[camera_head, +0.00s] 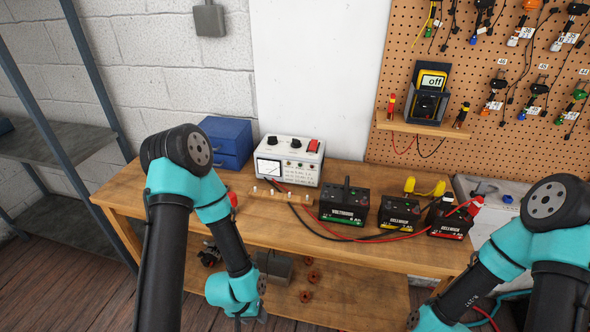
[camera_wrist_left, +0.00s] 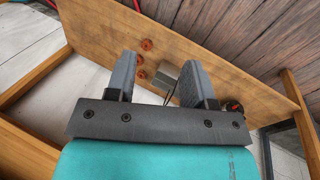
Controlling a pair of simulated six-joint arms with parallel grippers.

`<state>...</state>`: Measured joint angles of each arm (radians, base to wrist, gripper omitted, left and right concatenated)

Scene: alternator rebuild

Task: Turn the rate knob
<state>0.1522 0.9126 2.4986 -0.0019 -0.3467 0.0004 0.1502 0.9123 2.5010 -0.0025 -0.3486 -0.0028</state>
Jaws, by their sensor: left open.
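A white test unit (camera_head: 290,160) stands at the back of the wooden bench, with a meter on its front and a red switch on top. Two black knobs, a left one (camera_head: 271,140) and a right one (camera_head: 295,143), sit on its upper face; I cannot read which is the rate knob. My left gripper (camera_wrist_left: 160,75) is open and empty in the left wrist view, pointing at the lower shelf. In the head view the left wrist hangs low in front of the bench, away from the unit. My right gripper is out of view; only its arm shows.
Several batteries (camera_head: 345,205) with red and black leads stand right of the unit. A blue box (camera_head: 227,140) is at its left. The lower shelf holds a grey block (camera_wrist_left: 167,77) and red-orange parts (camera_wrist_left: 147,44). A yellow multimeter (camera_head: 431,82) sits on the pegboard shelf.

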